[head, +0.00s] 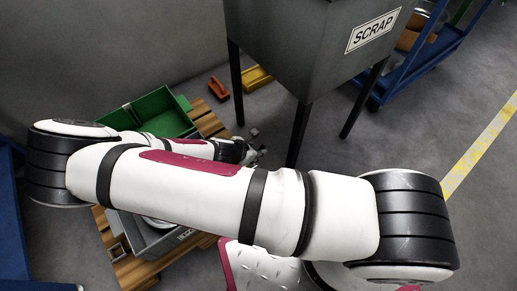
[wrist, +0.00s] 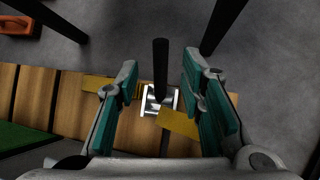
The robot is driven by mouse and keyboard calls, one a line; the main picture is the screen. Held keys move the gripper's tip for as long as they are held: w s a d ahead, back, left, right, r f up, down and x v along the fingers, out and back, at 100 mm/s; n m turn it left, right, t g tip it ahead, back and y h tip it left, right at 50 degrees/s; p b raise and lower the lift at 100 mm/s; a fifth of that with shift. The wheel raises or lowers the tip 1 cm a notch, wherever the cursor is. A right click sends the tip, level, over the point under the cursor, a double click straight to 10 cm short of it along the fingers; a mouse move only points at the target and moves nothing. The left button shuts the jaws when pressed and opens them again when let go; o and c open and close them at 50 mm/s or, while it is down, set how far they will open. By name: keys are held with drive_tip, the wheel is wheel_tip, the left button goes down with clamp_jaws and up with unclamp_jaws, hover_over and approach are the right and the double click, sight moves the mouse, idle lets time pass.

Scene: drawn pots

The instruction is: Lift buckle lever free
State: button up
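A silver metal buckle (wrist: 154,101) lies at the pallet's edge in the wrist view, between my fingers. A dark bar (wrist: 161,66), which looks like its lever, runs up the picture from it; how far it is raised is hard to tell. A yellow strap (wrist: 180,125) extends from the buckle to the lower right, partly behind the right finger. More yellow strap (wrist: 98,84) shows at the left. My gripper (wrist: 160,76) is open, its teal-padded fingers on either side of the bar with visible gaps. In the head view my gripper (head: 246,151) is small and the buckle cannot be made out.
The wooden pallet (head: 205,122) carries a green crate (head: 160,112) and a grey box (head: 152,238). A grey scrap bin (head: 310,50) on dark legs stands close behind my gripper. An orange object (head: 218,89) lies on the floor. Open floor lies at the right.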

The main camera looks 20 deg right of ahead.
drive_tip(key=v, duration=0.7)
